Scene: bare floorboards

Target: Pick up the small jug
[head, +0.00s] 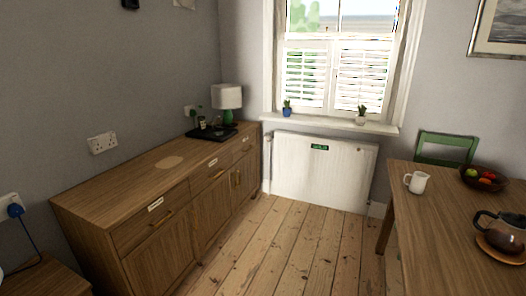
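A small white jug (418,183) stands upright near the left edge of the wooden table (437,222) on the right. Its spout and handle show at its sides, and nothing touches it. Neither of my grippers shows in the head view.
A fruit bowl (470,182) and a dark teapot (501,231) on a wooden round (489,251) share the table. A green chair (447,145) stands behind it. A long sideboard (160,221) lines the left wall. The floorboards (291,247) between sideboard and table are clear.

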